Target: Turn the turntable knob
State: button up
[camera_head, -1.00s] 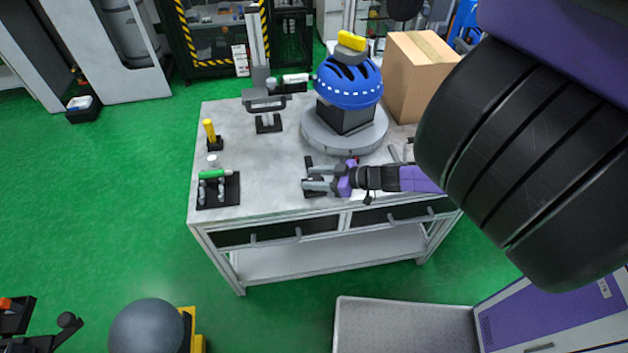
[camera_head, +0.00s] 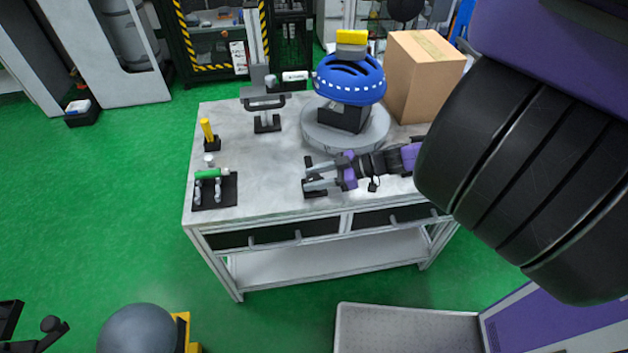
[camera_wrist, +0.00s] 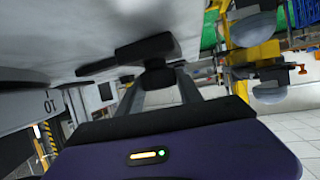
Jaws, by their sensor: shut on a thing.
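The turntable (camera_head: 322,137) is a round grey disc on the workbench, carrying a blue helmet (camera_head: 350,82) on a black stand, with a yellow block (camera_head: 352,38) on top. The black knob (camera_head: 309,163) is at the bench's front edge, in front of the turntable. My gripper (camera_head: 312,179) reaches in from the right with its fingers around the knob. The wrist view also shows the black knob (camera_wrist: 145,50) between my fingertips (camera_wrist: 158,76). The gripper is shut on it and hides part of it in the head view.
A cardboard box (camera_head: 420,80) stands behind right of the turntable. A clamp-like stand (camera_head: 266,110), a yellow-handled item (camera_head: 208,130) and a black holder with a green-topped part (camera_head: 215,190) are on the left. The bench middle is clear.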

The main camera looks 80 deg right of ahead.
jog(key=shift+s+f+n+g+y+b, duration=0.15)
jog(key=shift+n+g+y+b, duration=0.5)
jog(key=shift+n+y+b, duration=1.25)
jog(key=shift+f+n+g+y+b, duration=0.1)
jog(key=shift+n+g+y+b, duration=0.55)
jog(key=shift+n+y+b, duration=1.25)
dwell(3.1)
jog(key=o, duration=1.3)
jog(key=shift+m+h+b, duration=0.4)
jog(key=shift+m+b, duration=0.2)
jog(key=shift+m, duration=0.1)
jog(key=shift+o, duration=0.3)
jog(key=shift+r, duration=0.1)
jog(key=shift+b+v, duration=0.6)
jog(key=shift+v, duration=3.25)
